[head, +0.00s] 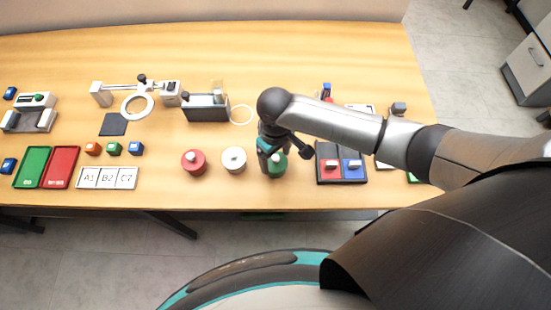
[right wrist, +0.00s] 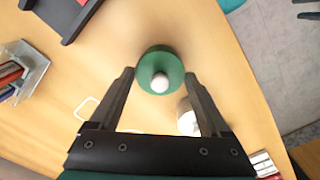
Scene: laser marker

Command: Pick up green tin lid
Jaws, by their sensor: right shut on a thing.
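The green tin lid (right wrist: 160,60) is a round green disc with a pale knob, seen from above in the right wrist view. My right gripper (right wrist: 160,74) is shut on it, with one fingertip at each side of the disc. In the head view the green lid (head: 279,162) shows partly behind my right gripper (head: 272,155), which points down at the front of the table. The gripper hides much of the tin, and I cannot tell whether the lid is clear of it. My left gripper is not in view.
A white-lidded tin (head: 233,162) and a red-lidded tin (head: 194,164) stand to the left. A dark tray with red and blue pieces (head: 341,178) lies close on the right. The wooden table (head: 240,55) is bare toward the back.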

